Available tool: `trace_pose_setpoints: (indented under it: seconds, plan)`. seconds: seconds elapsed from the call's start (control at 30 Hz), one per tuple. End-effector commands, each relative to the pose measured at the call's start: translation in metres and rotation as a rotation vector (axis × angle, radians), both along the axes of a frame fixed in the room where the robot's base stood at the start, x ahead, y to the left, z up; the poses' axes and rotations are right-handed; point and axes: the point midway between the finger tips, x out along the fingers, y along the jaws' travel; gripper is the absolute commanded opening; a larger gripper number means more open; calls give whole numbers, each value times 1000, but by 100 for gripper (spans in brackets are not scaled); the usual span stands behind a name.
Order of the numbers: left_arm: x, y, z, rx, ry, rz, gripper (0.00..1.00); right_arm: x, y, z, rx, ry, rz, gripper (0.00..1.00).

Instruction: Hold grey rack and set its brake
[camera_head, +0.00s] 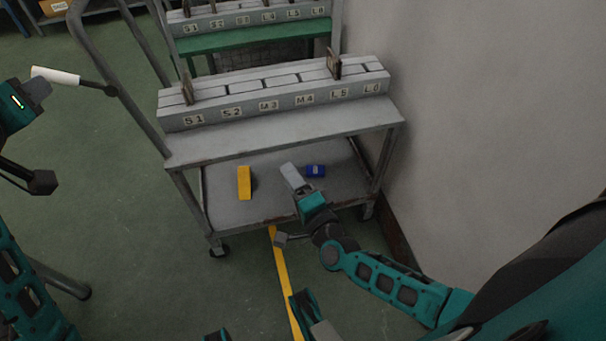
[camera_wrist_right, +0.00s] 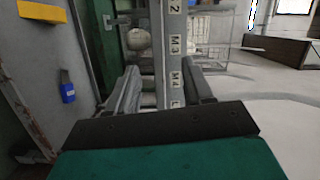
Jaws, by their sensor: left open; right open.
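The grey rack (camera_head: 270,146) is a wheeled cart with a slotted top bar (camera_head: 275,104) labelled S1 to L6. In the right wrist view the labelled bar (camera_wrist_right: 174,50) shows beyond the fingers. A lever with a white grip (camera_head: 55,76) sticks out left from the cart's tubular handle frame (camera_head: 115,85) and looks like the brake. My left gripper (camera_head: 40,136) is open at the left edge, close to the white grip; I cannot tell whether they touch. My right gripper (camera_head: 288,210) is open and empty, in front of the lower shelf and apart from the rack; its fingers (camera_wrist_right: 160,88) also show in the right wrist view.
A yellow wedge (camera_head: 244,183) and a blue object (camera_head: 315,171) are at the lower shelf. Another rack with a green shelf (camera_head: 255,36) stands behind. A wall (camera_head: 480,110) closes off the right side. Open green floor (camera_head: 110,200) lies left, with a yellow line (camera_head: 285,280) in front.

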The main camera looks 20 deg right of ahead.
Motion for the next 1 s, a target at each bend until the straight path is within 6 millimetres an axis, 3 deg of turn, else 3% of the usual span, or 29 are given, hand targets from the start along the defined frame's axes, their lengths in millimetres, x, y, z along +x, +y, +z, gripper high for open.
trace_pose_setpoints:
  seconds: [0.13,0.37,0.8,1.0]
  plan:
    - [0,0,0,0,0,0,43,8,-22,-6,95,-18,-88,51]
    - [0,0,0,0,0,0,43,24,-30,-7,128,-27,-121,51]
    - [0,0,0,0,0,0,43,99,-34,-7,124,-26,-118,51]
    - [0,0,0,0,0,0,43,123,-35,-7,125,-25,-117,51]
